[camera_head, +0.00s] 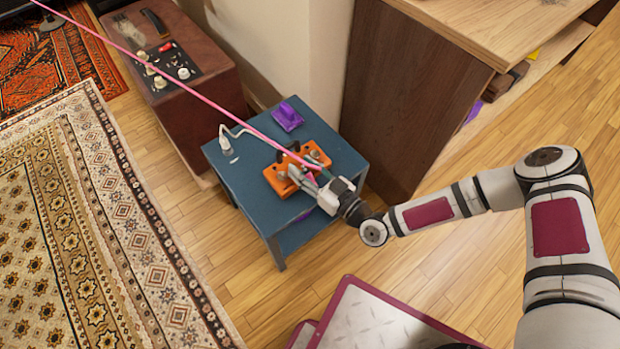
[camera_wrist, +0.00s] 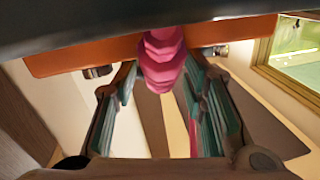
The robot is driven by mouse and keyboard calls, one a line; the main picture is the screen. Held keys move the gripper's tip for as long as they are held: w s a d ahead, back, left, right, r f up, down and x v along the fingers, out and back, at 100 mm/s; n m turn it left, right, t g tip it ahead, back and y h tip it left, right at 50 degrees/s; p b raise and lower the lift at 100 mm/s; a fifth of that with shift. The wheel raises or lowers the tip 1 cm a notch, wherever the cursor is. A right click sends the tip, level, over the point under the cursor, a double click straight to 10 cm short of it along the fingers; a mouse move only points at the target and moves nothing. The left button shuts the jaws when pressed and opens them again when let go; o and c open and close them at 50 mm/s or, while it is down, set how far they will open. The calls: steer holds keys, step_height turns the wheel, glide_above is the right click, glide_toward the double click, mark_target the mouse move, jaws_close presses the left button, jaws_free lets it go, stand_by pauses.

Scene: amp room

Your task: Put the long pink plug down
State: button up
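The long pink plug (camera_wrist: 163,58) shows in the wrist view at the fingertips of my gripper (camera_wrist: 160,70). Its sides meet both fingertips, and my gripper looks shut on it. In the head view my gripper (camera_head: 312,182) is low over the front of an orange box (camera_head: 279,182) on a small blue table (camera_head: 246,188). The plug itself is mostly hidden there. A pink cable (camera_head: 200,97) runs straight from the upper left to my gripper. The orange box (camera_wrist: 60,60) fills a band behind the plug in the wrist view.
A purple block (camera_head: 287,116) and a white plug with a cable (camera_head: 226,145) are on the table's back part. A brown amp (camera_head: 195,100) stands left of the table, a wooden cabinet (camera_head: 405,100) right of it. A patterned rug (camera_head: 90,230) covers the left floor.

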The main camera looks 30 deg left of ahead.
steer(key=shift+c, duration=0.6)
jaws_close()
steer(key=shift+r, duration=0.15)
